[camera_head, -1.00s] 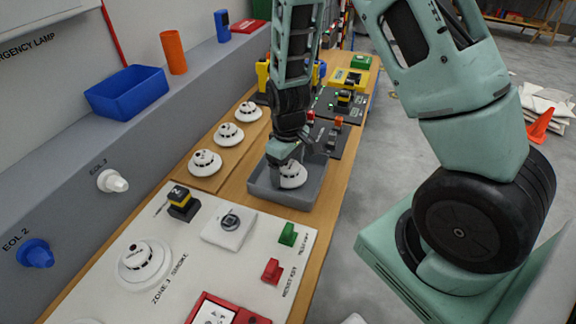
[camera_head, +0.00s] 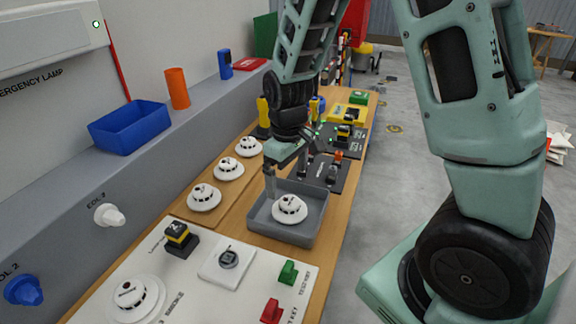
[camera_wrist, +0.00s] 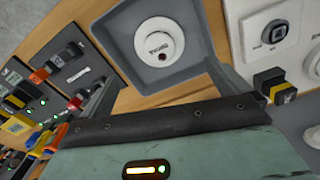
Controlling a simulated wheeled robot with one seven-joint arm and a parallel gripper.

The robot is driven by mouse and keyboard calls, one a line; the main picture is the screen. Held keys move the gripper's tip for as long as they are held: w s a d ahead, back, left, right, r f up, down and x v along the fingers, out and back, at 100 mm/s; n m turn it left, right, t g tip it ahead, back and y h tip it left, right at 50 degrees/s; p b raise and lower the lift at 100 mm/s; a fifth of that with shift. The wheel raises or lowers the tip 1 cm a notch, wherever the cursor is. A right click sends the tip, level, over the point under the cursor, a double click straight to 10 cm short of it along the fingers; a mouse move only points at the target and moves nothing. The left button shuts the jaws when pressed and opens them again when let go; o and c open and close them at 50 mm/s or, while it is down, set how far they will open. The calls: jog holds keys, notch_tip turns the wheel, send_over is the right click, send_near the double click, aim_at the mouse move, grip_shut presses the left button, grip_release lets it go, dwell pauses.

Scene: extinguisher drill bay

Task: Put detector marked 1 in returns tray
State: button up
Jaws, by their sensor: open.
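A white round detector (camera_head: 290,209) lies in the grey tray (camera_head: 262,229) on the wooden bench. In the wrist view the detector (camera_wrist: 159,38) sits inside the tray (camera_wrist: 128,62), with dark marking on its face too small to read. My gripper (camera_head: 286,180) is open and empty, above the far left part of the tray and apart from the detector. In the wrist view its two fingers spread wide, with nothing between them. Three more white detectors stand in a row left of the tray: near (camera_head: 204,197), middle (camera_head: 228,169) and far (camera_head: 248,147).
A white panel (camera_head: 205,290) with a mounted detector (camera_head: 133,297), a black-yellow block (camera_head: 178,240) and green and red blocks lies in front. A blue bin (camera_head: 128,127) and orange cup (camera_head: 177,88) stand on the grey ledge. Dark boards with devices lie beyond the tray.

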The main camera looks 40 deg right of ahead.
jog(key=s+a+r+n, duration=0.1)
jog(key=s+a+r, duration=0.25)
jog(key=a, duration=0.25)
jog(key=s+a+r+n, duration=0.1)
jog(key=s+a+r, duration=0.25)
jog(key=a, duration=0.25)
jog(key=s+a+n, duration=0.1)
jog(key=s+a, duration=0.2)
jog(key=s, duration=0.3)
jog(key=s+a+r+n, duration=0.1)
jog(key=s+a, duration=0.2)
jog(key=s, duration=0.4)
jog(key=shift+s+r+y, duration=0.2)
jog(key=shift+r+y, duration=0.1)
